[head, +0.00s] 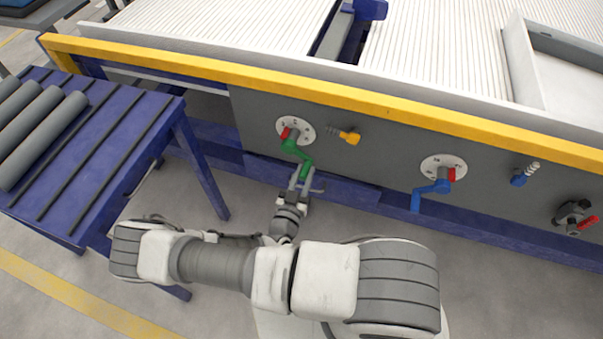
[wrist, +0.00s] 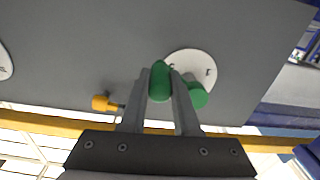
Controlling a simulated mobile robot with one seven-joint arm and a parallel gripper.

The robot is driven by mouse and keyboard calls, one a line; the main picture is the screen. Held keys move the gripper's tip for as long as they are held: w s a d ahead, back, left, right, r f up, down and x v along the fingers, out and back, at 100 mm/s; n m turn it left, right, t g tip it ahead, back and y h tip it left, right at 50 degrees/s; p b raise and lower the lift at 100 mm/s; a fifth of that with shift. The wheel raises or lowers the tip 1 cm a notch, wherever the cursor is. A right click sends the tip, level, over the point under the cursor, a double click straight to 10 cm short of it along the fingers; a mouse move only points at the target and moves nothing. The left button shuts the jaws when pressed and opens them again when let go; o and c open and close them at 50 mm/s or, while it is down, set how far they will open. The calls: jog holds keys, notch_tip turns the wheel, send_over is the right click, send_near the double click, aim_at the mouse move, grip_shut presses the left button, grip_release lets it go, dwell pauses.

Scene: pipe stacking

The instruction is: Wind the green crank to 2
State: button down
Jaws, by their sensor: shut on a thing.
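The green crank (head: 296,149) is mounted on a round white dial (head: 308,131) on the grey panel, left of centre in the head view. A red piece (head: 286,132) sits at the dial's upper left. The crank arm runs down and right from the hub, with its handle at the lower end. My gripper (head: 305,178) is at that handle. In the wrist view my gripper (wrist: 160,84) is shut on the green handle (wrist: 159,78), one finger on each side. The hub end (wrist: 197,95) shows beside it. The dial marks are too small to read surely.
A yellow knob (head: 349,137) sticks out right of the green dial. Further right are a blue crank (head: 433,190) on its own dial, a blue knob (head: 519,178) and a red-handled valve (head: 580,220). A blue table (head: 105,145) with grey pipes (head: 42,137) stands left.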

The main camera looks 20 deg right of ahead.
jog(key=shift+s+d+r+n, duration=0.1)
jog(key=shift+r+n, duration=0.05)
jog(key=shift+n, duration=0.15)
dwell(0.4)
jog(key=c, duration=0.6)
grip_release()
jog(key=shift+c, duration=0.2)
